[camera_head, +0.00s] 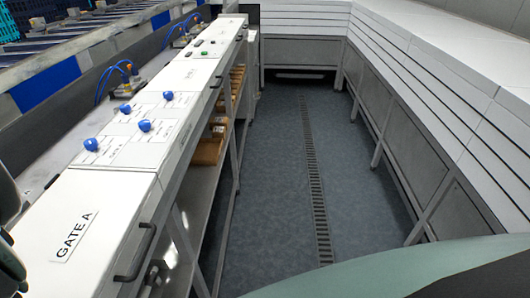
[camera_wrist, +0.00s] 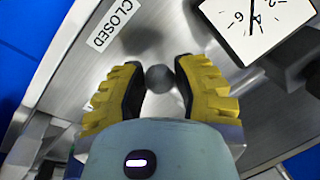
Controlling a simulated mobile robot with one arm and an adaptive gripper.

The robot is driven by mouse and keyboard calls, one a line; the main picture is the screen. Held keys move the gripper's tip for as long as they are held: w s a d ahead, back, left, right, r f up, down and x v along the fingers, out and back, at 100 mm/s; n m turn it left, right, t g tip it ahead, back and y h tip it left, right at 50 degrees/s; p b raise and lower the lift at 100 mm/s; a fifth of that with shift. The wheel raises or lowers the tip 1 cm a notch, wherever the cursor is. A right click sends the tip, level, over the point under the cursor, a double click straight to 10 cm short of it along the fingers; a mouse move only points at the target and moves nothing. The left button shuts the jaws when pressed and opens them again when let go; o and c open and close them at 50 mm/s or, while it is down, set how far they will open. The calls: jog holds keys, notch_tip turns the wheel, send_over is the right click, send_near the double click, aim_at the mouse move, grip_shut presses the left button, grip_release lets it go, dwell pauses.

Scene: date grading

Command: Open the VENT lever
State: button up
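In the wrist view, a dark grey ball knob (camera_wrist: 159,79) stands in front of a brushed metal plate. My gripper (camera_wrist: 158,70) has its two yellow ribbed fingers apart, one on each side of the knob. A gap shows on the left of the knob; the right finger is very close to it, and I cannot tell if they touch. A "CLOSED" label (camera_wrist: 114,23) is on the plate at upper left. No VENT label is readable, and the lever's shaft is hidden. My gripper is not in the head view.
A white dial (camera_wrist: 256,22) with a black pointer is at upper right in the wrist view. The head view shows a white panel marked GATE A (camera_head: 73,237), several blue knobs (camera_head: 145,126), black handles (camera_head: 135,262), and clear floor (camera_head: 270,190) between the benches.

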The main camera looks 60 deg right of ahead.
grip_shut()
